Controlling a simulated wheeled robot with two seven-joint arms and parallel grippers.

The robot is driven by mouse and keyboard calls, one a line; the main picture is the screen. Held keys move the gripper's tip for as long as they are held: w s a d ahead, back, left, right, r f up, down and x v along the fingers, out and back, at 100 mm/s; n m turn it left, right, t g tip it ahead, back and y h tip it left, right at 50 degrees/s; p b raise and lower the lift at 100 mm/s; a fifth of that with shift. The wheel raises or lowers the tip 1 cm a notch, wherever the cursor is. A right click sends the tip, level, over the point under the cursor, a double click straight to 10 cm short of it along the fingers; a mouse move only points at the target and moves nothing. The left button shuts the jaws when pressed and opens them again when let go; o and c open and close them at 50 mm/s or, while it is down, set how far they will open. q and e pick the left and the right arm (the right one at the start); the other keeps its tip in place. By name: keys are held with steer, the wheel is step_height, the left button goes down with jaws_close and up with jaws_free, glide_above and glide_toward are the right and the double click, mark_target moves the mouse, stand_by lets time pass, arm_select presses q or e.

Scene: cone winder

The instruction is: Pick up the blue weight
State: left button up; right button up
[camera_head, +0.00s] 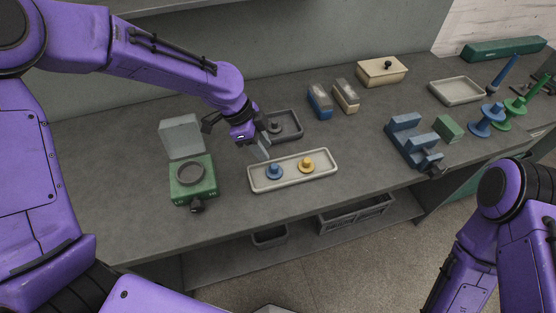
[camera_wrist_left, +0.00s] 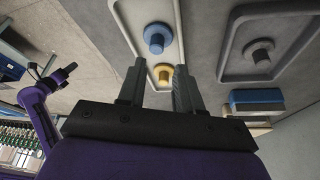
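The blue weight (camera_head: 274,172) stands knob up at the left in a pale tray (camera_head: 322,172), with a yellow weight (camera_head: 306,165) to its right. My left gripper (camera_head: 261,151) hangs above the tray's back edge, behind the blue weight and apart from it. In the left wrist view its two fingers (camera_wrist_left: 160,68) are spread and nothing is between them that they touch. There the blue weight (camera_wrist_left: 157,38) lies beyond the fingertips, and the yellow weight (camera_wrist_left: 163,73) shows in the gap between the fingers.
A dark tray (camera_head: 298,134) with a grey weight (camera_head: 275,127) is just behind the gripper. A green scale (camera_head: 195,192) with a raised lid stands to the left. A blue fixture (camera_head: 408,145) is to the right.

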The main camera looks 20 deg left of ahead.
mark_target(273, 164)
arm_select(q)
steer(key=shift+s+d+f+p, duration=0.3)
steer(key=shift+s+d+f, duration=0.15)
steer(key=shift+f, duration=0.1)
steer(key=shift+s+d+f+p, duration=0.3)
steer(key=shift+s+f, duration=0.15)
steer(key=shift+f, duration=0.1)
steer(key=f, duration=0.1)
steer(key=w+f, duration=0.1)
steer(key=f, duration=0.1)
steer(key=w+d+f, duration=0.1)
steer(key=shift+w+f+p, duration=0.1)
steer(key=shift+f+p, duration=0.1)
steer(key=shift+p, duration=0.2)
steer(key=shift+s+r, duration=0.2)
steer(key=shift+s, duration=0.25)
steer(key=shift+d, duration=0.1)
steer(key=c, duration=0.3)
steer(key=shift+w, duration=0.1)
jaws_close()
arm_select(e)
steer(key=shift+s+d+r, duration=0.1)
steer(key=shift+s+r, duration=0.7)
steer(key=shift+r, duration=0.3)
steer(key=shift+f, duration=0.1)
